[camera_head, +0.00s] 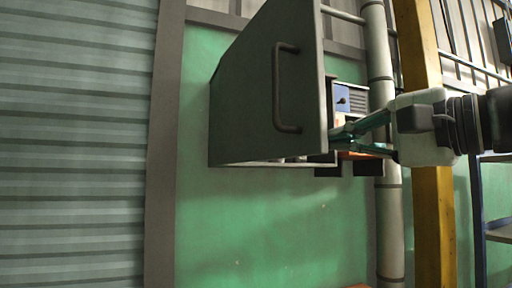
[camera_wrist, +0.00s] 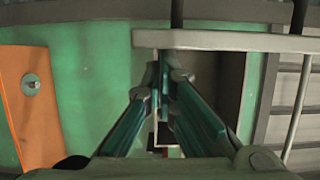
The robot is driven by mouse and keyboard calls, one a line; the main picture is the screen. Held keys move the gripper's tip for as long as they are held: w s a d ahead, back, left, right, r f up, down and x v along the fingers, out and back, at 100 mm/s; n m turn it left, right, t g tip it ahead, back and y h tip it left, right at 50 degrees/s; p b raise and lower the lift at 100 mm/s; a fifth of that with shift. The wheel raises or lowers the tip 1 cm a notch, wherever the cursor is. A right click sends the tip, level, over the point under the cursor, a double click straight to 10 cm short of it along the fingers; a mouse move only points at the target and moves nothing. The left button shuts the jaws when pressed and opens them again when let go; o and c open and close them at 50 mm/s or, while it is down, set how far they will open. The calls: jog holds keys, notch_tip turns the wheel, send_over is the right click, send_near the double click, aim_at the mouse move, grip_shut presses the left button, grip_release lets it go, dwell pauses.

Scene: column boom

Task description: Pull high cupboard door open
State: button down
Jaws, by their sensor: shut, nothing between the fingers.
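The high cupboard door (camera_head: 245,95) is a dark grey-green panel that stands swung out from the green wall, with a gap at its right side. Its dark bar handle (camera_head: 287,88) faces outward and nothing holds it. My gripper (camera_head: 336,138) reaches in from the right, just beyond the door's right edge and low beside it. Its green fingers come together at the tips and hold nothing. In the wrist view my gripper (camera_wrist: 164,65) also shows shut, with its tips close to a pale horizontal edge (camera_wrist: 225,41). Whether the fingertips touch the door cannot be told.
Behind the door's edge shows a blue box with a dark knob (camera_head: 342,98). A grey pipe (camera_head: 390,225) and a yellow post (camera_head: 433,220) stand to the right, close to my arm. An orange panel (camera_wrist: 38,115) shows in the wrist view. The wall below the cupboard is clear.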

aim_at(308, 137)
jog(key=s+a, duration=0.1)
jog(key=a, duration=0.2)
jog(key=s+a, duration=0.1)
jog(key=a, duration=0.1)
jog(key=shift+s+a, duration=0.25)
jog(key=shift+s, duration=0.05)
